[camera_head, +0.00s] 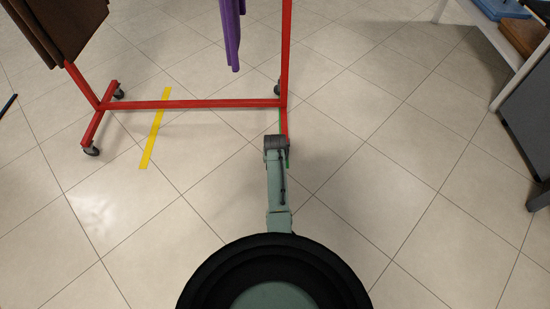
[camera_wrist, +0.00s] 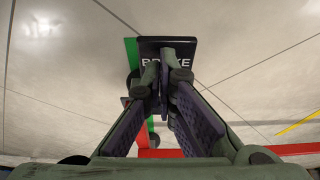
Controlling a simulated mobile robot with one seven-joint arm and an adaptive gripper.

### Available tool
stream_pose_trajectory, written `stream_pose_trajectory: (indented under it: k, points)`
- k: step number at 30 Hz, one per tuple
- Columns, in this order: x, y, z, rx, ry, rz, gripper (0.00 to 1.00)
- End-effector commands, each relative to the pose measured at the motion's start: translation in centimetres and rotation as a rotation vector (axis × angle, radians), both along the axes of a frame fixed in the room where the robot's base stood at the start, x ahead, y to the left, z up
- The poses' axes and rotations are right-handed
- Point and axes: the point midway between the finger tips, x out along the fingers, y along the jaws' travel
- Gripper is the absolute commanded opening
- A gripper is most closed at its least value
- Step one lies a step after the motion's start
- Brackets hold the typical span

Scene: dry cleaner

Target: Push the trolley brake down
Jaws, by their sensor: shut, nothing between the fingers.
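The red trolley (camera_head: 195,104), a rail on castors, stands at the upper left in the head view. In the wrist view the brake pedal (camera_wrist: 152,43) is a black plate lettered "BRAKE", at the top centre. My gripper (camera_wrist: 167,75) is shut and empty. Its fingertips overlap the lower part of the plate and cover some letters. I cannot tell whether they touch it. A green strip (camera_wrist: 130,50) shows at the plate's left. In the head view my arm reaches the trolley's right end and hides the pedal.
A purple garment (camera_head: 231,35) and a brown one (camera_head: 58,28) hang from the trolley. Yellow tape (camera_head: 155,130) lies on the tiled floor under its rail. A grey-sided table or shelf (camera_head: 527,110) stands at the right edge. The floor between is clear.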

Motion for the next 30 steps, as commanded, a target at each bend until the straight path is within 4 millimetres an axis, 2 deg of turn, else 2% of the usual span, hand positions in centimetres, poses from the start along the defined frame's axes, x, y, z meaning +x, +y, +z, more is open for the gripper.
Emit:
stream_pose_trajectory:
  k: [12,30]
  points:
    - [0.2,0.0,-2.6,-0.001,-0.002,0.001,0.00]
    - [0.3,0.0,-3.0,-0.001,-0.002,0.001,0.00]
